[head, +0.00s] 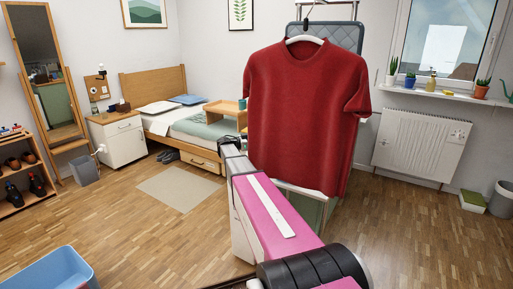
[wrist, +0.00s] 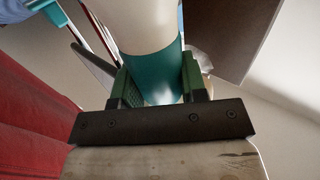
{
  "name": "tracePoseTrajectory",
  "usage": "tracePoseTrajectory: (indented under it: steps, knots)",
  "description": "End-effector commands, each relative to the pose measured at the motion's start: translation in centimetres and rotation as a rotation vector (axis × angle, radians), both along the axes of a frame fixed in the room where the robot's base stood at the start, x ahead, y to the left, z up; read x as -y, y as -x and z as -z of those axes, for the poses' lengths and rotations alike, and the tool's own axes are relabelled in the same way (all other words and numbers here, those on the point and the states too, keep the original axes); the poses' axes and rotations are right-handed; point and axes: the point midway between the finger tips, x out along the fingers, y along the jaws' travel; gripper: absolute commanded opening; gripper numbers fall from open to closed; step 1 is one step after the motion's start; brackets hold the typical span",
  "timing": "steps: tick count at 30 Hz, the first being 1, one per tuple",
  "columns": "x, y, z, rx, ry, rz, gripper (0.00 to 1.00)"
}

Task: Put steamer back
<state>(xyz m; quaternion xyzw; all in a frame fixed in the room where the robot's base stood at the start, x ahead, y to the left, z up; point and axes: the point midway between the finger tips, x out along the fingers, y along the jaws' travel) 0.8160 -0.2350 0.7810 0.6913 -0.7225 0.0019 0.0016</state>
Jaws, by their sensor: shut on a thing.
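In the wrist view my gripper (wrist: 157,88) has its green fingers closed on either side of a teal band on a white, rounded body, which I take to be the steamer (wrist: 150,25). Its far end runs out of the top of the view. A red T-shirt (head: 305,110) hangs on a hanger in front of a stand with a blue-grey quilted board (head: 346,38) in the head view. The shirt also shows at the left of the wrist view (wrist: 30,130). In the head view my arm reaches toward the shirt; gripper and steamer are hidden there.
A teal-and-white part (wrist: 42,6) and a grey bar are close to the gripper's upper left. A dark brown panel (wrist: 225,30) is at the upper right. A blue bin (head: 48,270) stands at the lower left. The floor (head: 130,225) left of my arm is mostly clear.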

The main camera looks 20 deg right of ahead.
Motion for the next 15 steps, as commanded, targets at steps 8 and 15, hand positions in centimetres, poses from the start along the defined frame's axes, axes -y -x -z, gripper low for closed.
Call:
tracePoseTrajectory:
  steps: [8, 15]
  knots:
    - [0.0, 0.0, 2.6, 0.0, 0.002, 0.0, 0.0]
    - [0.0, 0.0, 2.6, 0.0, 0.001, 0.0, 0.0]
